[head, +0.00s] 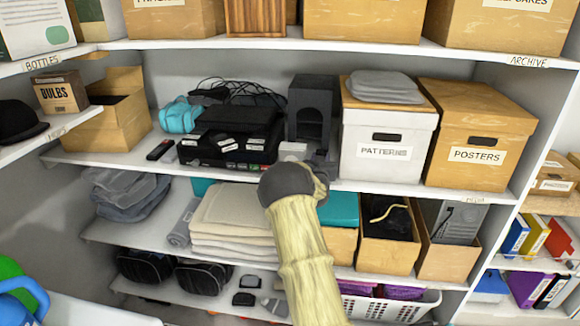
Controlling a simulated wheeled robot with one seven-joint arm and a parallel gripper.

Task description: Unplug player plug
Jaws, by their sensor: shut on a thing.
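The black player (217,150) stands on the middle shelf, with several small labelled cases on and against it. Dark cables (240,92) lie in a tangle behind it. My gripper (321,163) is at the front edge of this shelf, right of the player and in front of a dark grey speaker-like box (311,103). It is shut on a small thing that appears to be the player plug. My wrist hides most of this thing, and I cannot tell whether it is in a socket. A small white block (292,151) is just left of my gripper.
A white PATTERNS box (384,165) stands close to the right of my gripper, with a POSTERS box (476,181) beyond it. A remote (160,150) and a turquoise bundle (179,115) lie left of the player.

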